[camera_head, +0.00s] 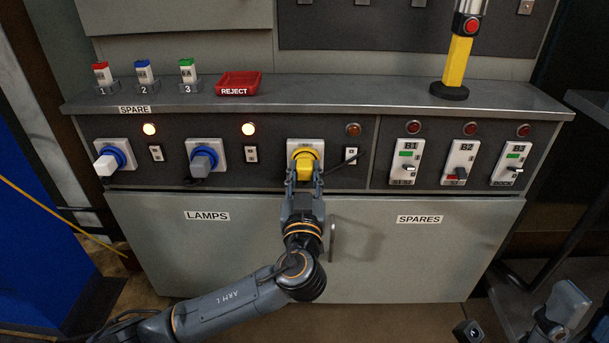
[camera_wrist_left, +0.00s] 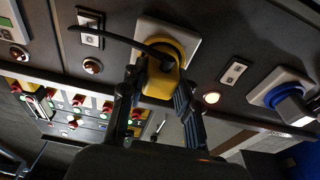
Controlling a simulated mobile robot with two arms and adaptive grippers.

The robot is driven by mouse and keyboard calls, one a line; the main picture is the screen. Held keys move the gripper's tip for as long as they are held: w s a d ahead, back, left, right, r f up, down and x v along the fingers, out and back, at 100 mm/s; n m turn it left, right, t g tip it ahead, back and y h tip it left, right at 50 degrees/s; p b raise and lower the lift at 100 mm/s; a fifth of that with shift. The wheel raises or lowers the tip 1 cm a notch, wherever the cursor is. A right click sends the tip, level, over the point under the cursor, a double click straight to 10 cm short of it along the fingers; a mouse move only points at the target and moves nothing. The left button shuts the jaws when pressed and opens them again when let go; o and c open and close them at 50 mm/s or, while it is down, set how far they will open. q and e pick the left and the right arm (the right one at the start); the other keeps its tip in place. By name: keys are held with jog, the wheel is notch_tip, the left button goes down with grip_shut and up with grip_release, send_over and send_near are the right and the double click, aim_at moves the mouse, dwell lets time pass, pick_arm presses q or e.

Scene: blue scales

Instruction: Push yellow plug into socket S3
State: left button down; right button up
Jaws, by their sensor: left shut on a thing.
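The yellow plug (camera_head: 304,165) is at socket S3 (camera_head: 293,146), a white plate with a yellow ring, the third socket from the left. My left gripper (camera_head: 304,178) is shut on the plug from below and in front. In the left wrist view the plug (camera_wrist_left: 162,80) sits between the two fingers (camera_wrist_left: 158,92), in line with the yellow ring and overlapping it. I cannot tell how deep it is seated. A black cable leads from the plug across a small switch. The red lamp (camera_head: 353,130) above is dark.
A white plug (camera_head: 105,166) and a grey plug (camera_head: 202,161) sit at the blue-ringed sockets to the left, with lit lamps (camera_head: 149,129) above. Breakers B1 to B3 (camera_head: 407,160) are to the right. A red reject tray (camera_head: 238,80) and yellow post (camera_head: 457,64) stand on the ledge.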

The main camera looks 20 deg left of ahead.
pick_arm(q)
jog(key=shift+b, duration=0.55)
dwell(1.7)
jog(key=shift+f, duration=0.1)
dwell(0.3)
jog(key=shift+w, duration=0.25)
jog(key=c, duration=0.9)
grip_release()
